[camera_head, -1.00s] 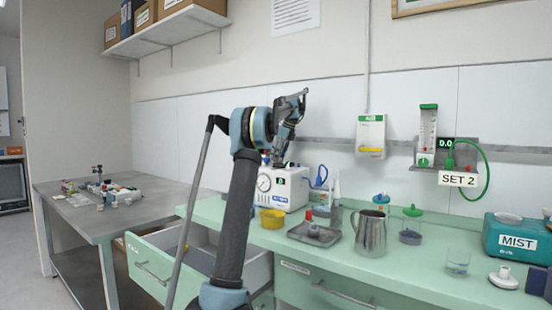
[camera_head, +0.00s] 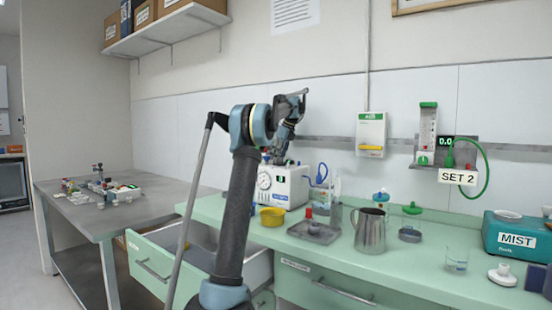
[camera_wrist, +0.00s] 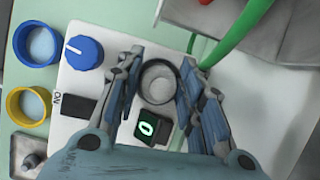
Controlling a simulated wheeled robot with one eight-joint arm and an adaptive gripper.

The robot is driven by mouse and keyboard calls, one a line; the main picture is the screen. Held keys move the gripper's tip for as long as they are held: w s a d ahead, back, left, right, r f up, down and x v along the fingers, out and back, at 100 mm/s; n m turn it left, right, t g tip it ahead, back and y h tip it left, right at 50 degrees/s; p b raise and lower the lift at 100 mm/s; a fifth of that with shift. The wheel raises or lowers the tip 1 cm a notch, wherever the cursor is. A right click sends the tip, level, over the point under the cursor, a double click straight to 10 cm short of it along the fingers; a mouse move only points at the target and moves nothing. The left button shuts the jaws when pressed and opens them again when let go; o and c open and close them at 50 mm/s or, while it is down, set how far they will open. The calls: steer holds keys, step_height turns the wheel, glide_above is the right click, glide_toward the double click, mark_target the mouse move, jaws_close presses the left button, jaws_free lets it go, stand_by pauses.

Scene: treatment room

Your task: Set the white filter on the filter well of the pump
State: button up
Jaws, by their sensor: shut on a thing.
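The white pump (camera_wrist: 76,130) lies under my gripper, with a blue knob, a black switch and a green "0" display. In the head view the pump (camera_head: 290,190) stands on the green counter, and my gripper (camera_head: 276,150) points down over its top. The filter hides the filter well, so I cannot tell whether the two touch.
A blue cup (camera_wrist: 38,26) and a yellow cup (camera_wrist: 14,100) stand beside the pump. A metal tray (camera_head: 314,238), a steel jug (camera_head: 370,232) and a beaker (camera_head: 457,262) stand to the right. An open drawer (camera_head: 160,268) juts out below. A green tube (camera_wrist: 232,38) passes near my fingers.

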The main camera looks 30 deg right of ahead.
steer(key=shift+s+f, duration=0.1)
steer(key=shift+f, duration=0.2)
steer(key=shift+c, duration=0.7)
steer(key=shift+s+f, duration=0.1)
steer(key=shift+c, duration=0.4)
steer(key=o, duration=1)
steer(key=shift+o, duration=1)
steer(key=shift+w+d+f, duration=0.15)
steer(key=shift+w+f, duration=0.2)
steer(key=shift+w, duration=0.1)
steer(key=shift+s+r, duration=0.15)
steer(key=shift+r, duration=0.1)
steer(key=shift+r, duration=0.1)
steer(key=shift+r, duration=3.5)
